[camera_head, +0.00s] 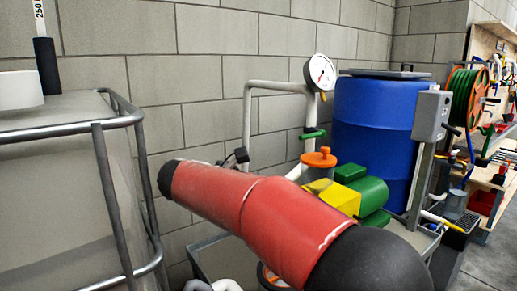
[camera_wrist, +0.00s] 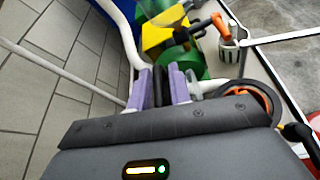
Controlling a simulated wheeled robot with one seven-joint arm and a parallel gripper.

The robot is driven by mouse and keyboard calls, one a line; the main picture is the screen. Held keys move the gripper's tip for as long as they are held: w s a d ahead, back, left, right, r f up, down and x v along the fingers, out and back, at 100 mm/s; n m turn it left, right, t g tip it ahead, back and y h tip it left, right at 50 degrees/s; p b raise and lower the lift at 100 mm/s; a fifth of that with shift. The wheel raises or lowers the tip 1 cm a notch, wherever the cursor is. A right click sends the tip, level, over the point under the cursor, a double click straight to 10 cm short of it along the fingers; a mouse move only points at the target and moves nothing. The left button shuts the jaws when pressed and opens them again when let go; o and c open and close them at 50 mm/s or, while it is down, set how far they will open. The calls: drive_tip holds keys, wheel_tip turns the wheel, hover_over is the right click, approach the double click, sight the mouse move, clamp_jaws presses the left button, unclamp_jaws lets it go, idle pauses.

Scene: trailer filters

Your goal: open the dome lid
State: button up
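No part is clearly recognisable as the dome lid. An orange-topped clear vessel (camera_head: 318,160) stands between the white pipes and the blue drum in the head view. A dark round rim with orange inside (camera_wrist: 262,98) lies right of my fingers in the wrist view; I cannot tell whether it is a lid. My gripper (camera_wrist: 160,72) shows two purple fingers close together, with dark parts between them. I cannot tell whether these are pads or something held. In the head view, my red arm link covers much of the middle, and my gripper does not show clearly.
A blue drum (camera_head: 372,130), a yellow and green pump (camera_head: 335,195) and a pressure gauge (camera_head: 320,72) on white pipes (camera_head: 247,115) stand against the block wall. A metal-framed tank (camera_head: 60,190) is at left. A tool bench (camera_head: 495,160) is at right, with open floor before it.

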wheel_tip(320, 180, up, 19)
idle(0.4)
drive_tip(key=shift+f, duration=0.1)
drive_tip(key=shift+c, duration=0.2)
